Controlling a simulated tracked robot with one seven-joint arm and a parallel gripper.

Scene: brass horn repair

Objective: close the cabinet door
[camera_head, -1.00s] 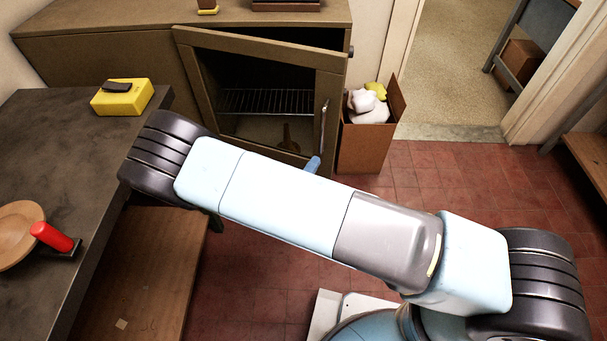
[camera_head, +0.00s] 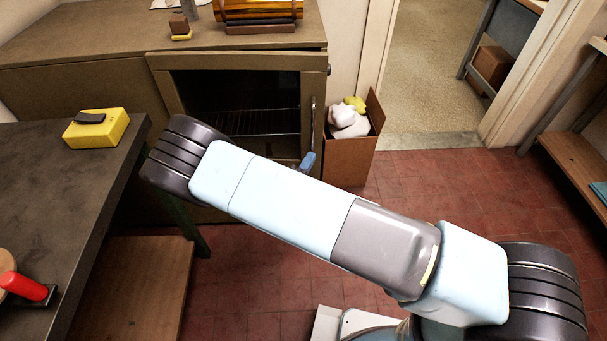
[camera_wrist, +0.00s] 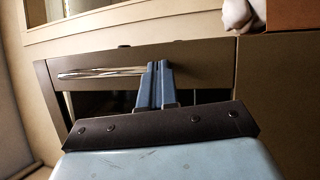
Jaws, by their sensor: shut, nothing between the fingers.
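The brown cabinet (camera_head: 70,82) stands at the back left. Its framed door (camera_head: 240,62) has a wide window with a wire rack (camera_head: 250,122) behind it. The door lies nearly flush with the cabinet front; I cannot tell whether it is fully shut. A metal bar handle (camera_head: 312,120) is upright on the door's right side and shows in the wrist view (camera_wrist: 100,73). My gripper (camera_head: 307,161) is shut and empty, its blue fingertips at the door's right stile near the handle's lower end. In the wrist view my fingers (camera_wrist: 155,75) appear against or very near the door face.
A cardboard box (camera_head: 352,150) with white and yellow cloths stands right of the cabinet. A dark table (camera_head: 60,190) with a yellow box (camera_head: 96,128) is at the left. A doorway opens at the back right. The red tiled floor (camera_head: 440,210) is clear on the right.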

